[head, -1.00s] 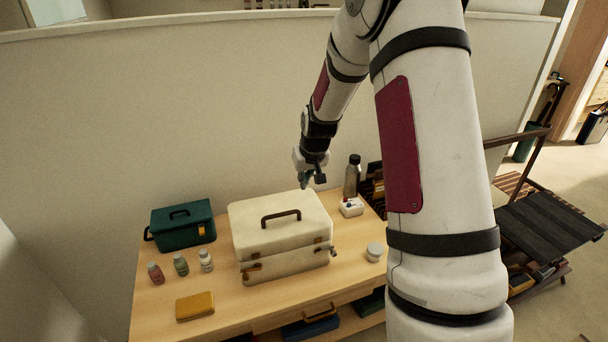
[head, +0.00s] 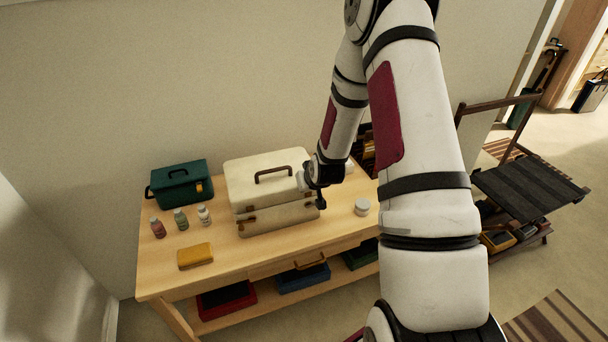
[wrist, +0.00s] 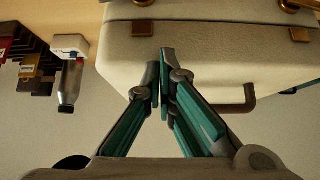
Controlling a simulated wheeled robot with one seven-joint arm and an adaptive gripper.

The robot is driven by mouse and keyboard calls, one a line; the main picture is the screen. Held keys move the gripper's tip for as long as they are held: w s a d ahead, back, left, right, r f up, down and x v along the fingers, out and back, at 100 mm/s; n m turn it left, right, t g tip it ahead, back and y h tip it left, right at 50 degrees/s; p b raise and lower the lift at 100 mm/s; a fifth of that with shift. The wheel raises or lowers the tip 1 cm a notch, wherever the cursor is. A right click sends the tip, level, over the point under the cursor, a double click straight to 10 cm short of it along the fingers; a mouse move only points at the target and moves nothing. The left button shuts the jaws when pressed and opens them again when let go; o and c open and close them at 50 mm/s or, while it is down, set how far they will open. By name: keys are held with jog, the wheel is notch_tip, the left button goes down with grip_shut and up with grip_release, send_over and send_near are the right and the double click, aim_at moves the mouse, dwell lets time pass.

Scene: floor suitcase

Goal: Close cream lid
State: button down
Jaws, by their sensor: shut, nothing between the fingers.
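The cream case (head: 280,213) stands on the wooden table, with its cream lid (head: 255,180) lying down over the base. The lid carries a brown handle (head: 272,172), and brass latches show along the front seam. I cannot tell whether the lid sits fully flush. My gripper (head: 319,196) is at the right side of the case, close to the lid. In the wrist view my gripper (wrist: 162,56) is shut and empty, with its fingertips in front of the cream lid (wrist: 215,62). I cannot tell if they touch it.
A green box (head: 182,185), several small bottles and a yellow box (head: 195,256) stand left of the case. A white jar (head: 362,207) is to its right. A grey bottle (wrist: 70,85) shows in the wrist view. The table's front middle is clear.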

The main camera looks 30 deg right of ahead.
jog(key=shift+s+f, duration=0.2)
jog(key=shift+f, duration=0.45)
jog(key=shift+f, duration=0.1)
